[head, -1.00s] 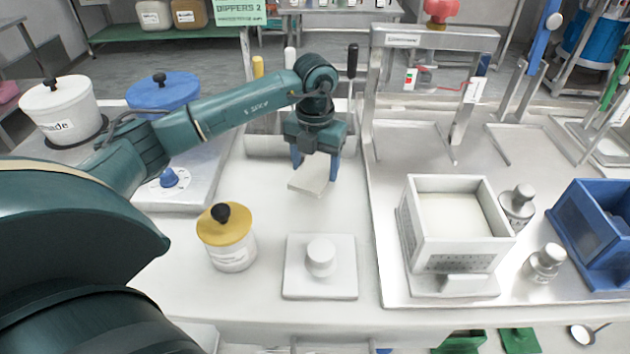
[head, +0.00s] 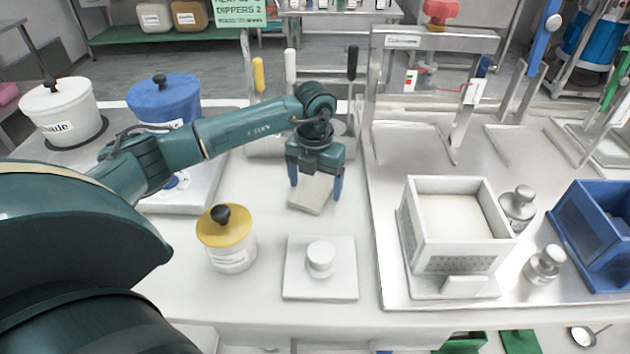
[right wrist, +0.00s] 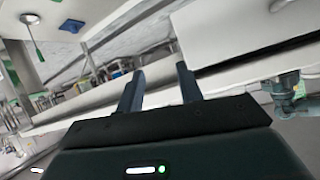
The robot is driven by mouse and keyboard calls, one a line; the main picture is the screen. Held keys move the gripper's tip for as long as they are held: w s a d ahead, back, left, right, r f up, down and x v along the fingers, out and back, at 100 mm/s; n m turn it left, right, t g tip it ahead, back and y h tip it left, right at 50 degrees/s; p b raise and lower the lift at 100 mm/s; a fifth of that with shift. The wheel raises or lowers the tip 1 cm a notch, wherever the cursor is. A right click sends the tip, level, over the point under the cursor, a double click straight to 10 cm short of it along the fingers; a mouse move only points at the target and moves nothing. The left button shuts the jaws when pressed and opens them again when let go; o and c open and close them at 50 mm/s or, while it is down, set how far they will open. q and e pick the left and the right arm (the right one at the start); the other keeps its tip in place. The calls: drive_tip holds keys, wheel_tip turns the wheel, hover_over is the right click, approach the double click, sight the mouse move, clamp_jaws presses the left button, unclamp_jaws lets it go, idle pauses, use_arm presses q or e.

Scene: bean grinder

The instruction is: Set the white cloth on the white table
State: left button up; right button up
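The white cloth (head: 312,194) is a small pale square on the white table (head: 262,205), behind the white square plate with a knob. It looks flat on the surface, though its far edge is hidden under my gripper. My left gripper (head: 315,190) points down over the cloth, with its blue fingers spread at either side of it; it is open. My right gripper (right wrist: 160,85) shows only in the right wrist view. Its two fingers are apart with nothing between them.
A yellow-lidded jar (head: 230,258) and the knobbed square plate (head: 297,282) stand in front of the cloth. A blue-lidded pot (head: 165,100) is at the left. A metal tray (head: 390,290) with a white box (head: 455,255) is at the right.

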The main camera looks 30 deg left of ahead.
sight(315, 188)
use_arm(q)
drive_tip(key=shift+o, duration=0.3)
wheel_tip(315, 188, up, 12)
drive_tip(key=shift+r, duration=0.2)
drive_tip(key=shift+f, duration=0.1)
idle(0.6)
